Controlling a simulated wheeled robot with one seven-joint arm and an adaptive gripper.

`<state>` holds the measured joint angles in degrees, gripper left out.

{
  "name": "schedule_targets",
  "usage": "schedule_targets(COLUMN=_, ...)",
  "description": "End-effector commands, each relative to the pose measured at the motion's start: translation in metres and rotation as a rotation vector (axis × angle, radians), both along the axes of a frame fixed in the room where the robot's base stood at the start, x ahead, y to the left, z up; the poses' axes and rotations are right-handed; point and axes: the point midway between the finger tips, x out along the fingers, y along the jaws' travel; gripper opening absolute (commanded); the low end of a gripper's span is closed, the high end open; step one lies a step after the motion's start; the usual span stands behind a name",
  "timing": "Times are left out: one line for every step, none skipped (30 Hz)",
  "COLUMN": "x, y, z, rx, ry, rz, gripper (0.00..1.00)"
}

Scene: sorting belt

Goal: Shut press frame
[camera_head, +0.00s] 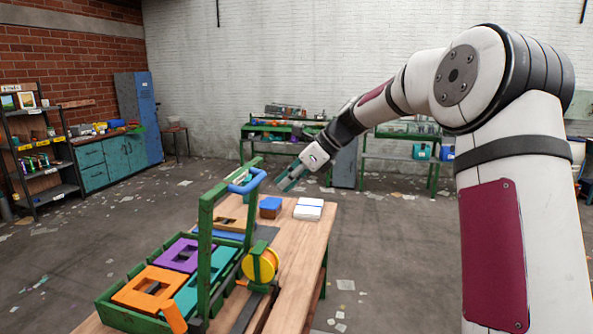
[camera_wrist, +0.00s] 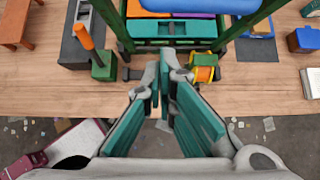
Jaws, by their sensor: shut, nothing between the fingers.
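The green press frame (camera_head: 205,245) stands raised, roughly upright, at the right side of a green tray (camera_head: 125,318). A blue handle bar (camera_head: 248,181) crosses its top; the bar also shows at the top edge of the wrist view (camera_wrist: 200,5). Orange (camera_head: 147,288), purple (camera_head: 180,254) and teal (camera_head: 214,265) plates lie in the tray. My gripper (camera_head: 285,182) is shut and empty, in the air to the right of the blue handle and apart from it. In the wrist view my gripper (camera_wrist: 164,72) points towards the frame's side.
A yellow spool (camera_head: 260,265) sits beside the frame on the wooden table (camera_head: 300,262). A blue box (camera_head: 270,204) and a white block (camera_head: 308,209) stand at the table's far end. An orange-handled lever (camera_wrist: 83,36) stands near the frame. The floor right of the table is mostly open.

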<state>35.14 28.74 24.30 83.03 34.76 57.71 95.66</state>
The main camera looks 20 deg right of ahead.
Motion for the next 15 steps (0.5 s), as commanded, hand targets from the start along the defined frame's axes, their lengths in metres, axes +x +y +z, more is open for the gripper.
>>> schedule_targets(x=0.003, y=0.007, z=-0.008, rx=0.002, ry=0.003, rz=0.003, gripper=0.00)
schedule_targets(x=0.005, y=0.010, z=-0.012, rx=0.001, ry=0.003, rz=0.003, gripper=0.00)
schedule_targets(x=0.009, y=0.014, z=-0.018, rx=0.001, ry=0.003, rz=0.003, gripper=0.00)
schedule_targets(x=0.011, y=0.017, z=-0.021, rx=0.001, ry=0.003, rz=0.003, gripper=0.00)
schedule_targets(x=0.013, y=0.020, z=-0.025, rx=0.001, ry=0.002, rz=0.003, gripper=0.00)
schedule_targets(x=0.017, y=0.026, z=-0.024, rx=0.000, ry=-0.001, rz=0.005, gripper=0.00)
schedule_targets(x=0.020, y=0.030, z=-0.024, rx=0.000, ry=0.000, rz=0.005, gripper=0.00)
schedule_targets(x=0.023, y=0.033, z=-0.024, rx=-0.001, ry=-0.001, rz=0.004, gripper=0.00)
schedule_targets(x=0.026, y=0.038, z=-0.024, rx=0.000, ry=-0.002, rz=0.004, gripper=0.00)
schedule_targets(x=0.028, y=0.040, z=-0.024, rx=0.000, ry=-0.001, rz=0.004, gripper=0.00)
schedule_targets(x=0.030, y=0.042, z=-0.024, rx=0.000, ry=0.000, rz=0.003, gripper=0.00)
schedule_targets(x=0.032, y=0.044, z=-0.024, rx=-0.002, ry=0.000, rz=0.003, gripper=0.00)
schedule_targets(x=0.033, y=0.046, z=-0.024, rx=-0.002, ry=-0.001, rz=0.004, gripper=0.00)
schedule_targets(x=0.034, y=0.047, z=-0.024, rx=-0.002, ry=0.000, rz=0.003, gripper=0.00)
schedule_targets(x=0.035, y=0.049, z=-0.024, rx=-0.001, ry=0.000, rz=0.002, gripper=0.00)
